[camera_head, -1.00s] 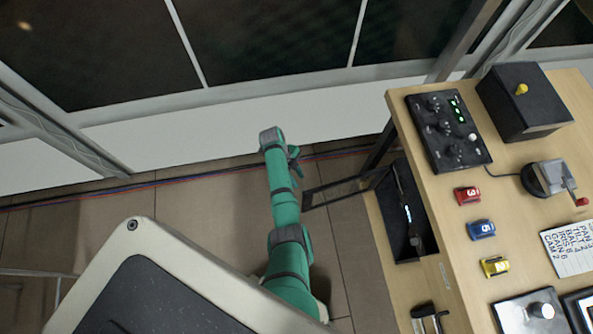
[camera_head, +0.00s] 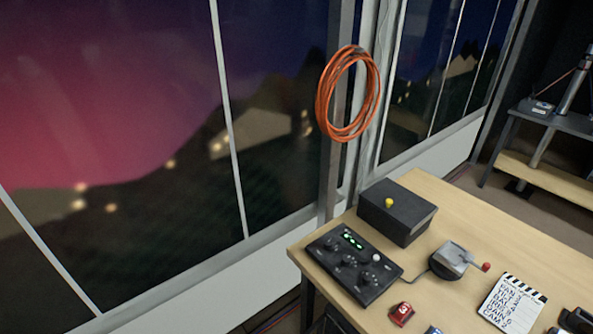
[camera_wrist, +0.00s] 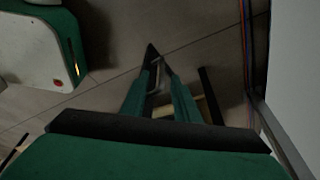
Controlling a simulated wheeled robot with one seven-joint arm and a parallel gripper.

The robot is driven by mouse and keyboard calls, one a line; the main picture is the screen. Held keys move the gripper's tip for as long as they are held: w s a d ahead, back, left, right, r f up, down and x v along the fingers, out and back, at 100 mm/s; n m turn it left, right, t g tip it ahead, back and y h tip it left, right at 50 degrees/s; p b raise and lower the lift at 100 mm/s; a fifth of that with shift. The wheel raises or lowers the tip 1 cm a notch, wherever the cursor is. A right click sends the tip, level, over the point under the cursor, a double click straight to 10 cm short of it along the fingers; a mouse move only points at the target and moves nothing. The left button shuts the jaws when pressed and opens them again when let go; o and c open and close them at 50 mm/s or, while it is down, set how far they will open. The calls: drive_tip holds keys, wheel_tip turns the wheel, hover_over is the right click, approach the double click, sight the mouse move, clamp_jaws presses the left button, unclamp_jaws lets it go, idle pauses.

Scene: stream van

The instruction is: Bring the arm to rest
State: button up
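My gripper (camera_wrist: 157,54) shows in the wrist view only, pointing down over the tiled floor. Its two green fingers with dark tips lean together and look shut at the tips, with nothing seen between them. A dark bar or frame edge (camera_wrist: 211,95) and a pale wooden strip lie beyond the right finger; how far off they are I cannot tell. The arm is out of the head view, so its whole pose is hidden there.
An orange cable coil (camera_head: 347,93) hangs at the window post. Cables (camera_wrist: 247,55) run along the floor.

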drive_tip(key=s+d+f+n+t+y, duration=0.1)
drive_tip(key=s+f+n+y, duration=0.25)
drive_tip(key=s, duration=0.25)
drive_tip(key=s+d+r+n+t+y, duration=0.2)
drive_tip(key=s+d+r+n+t, duration=0.35)
drive_tip(key=s, duration=0.35)
drive_tip(key=s+d+r+n+t, duration=0.2)
drive_tip(key=d+r, duration=0.3)
drive_tip(key=r, duration=0.7)
drive_tip(key=s+d+r+n+t+h, duration=0.1)
drive_tip(key=s+d+r+n+t, duration=0.2)
drive_tip(key=r, duration=0.9)
drive_tip(key=s+d+r+n+t+h, duration=0.1)
drive_tip(key=s+d+r+n+t, duration=0.2)
drive_tip(key=d+r, duration=0.4)
wheel_tip(320, 180, up, 6)
drive_tip(key=shift+s+d+t, duration=0.35)
drive_tip(key=shift+s+d, duration=0.05)
drive_tip(key=shift+s, duration=0.35)
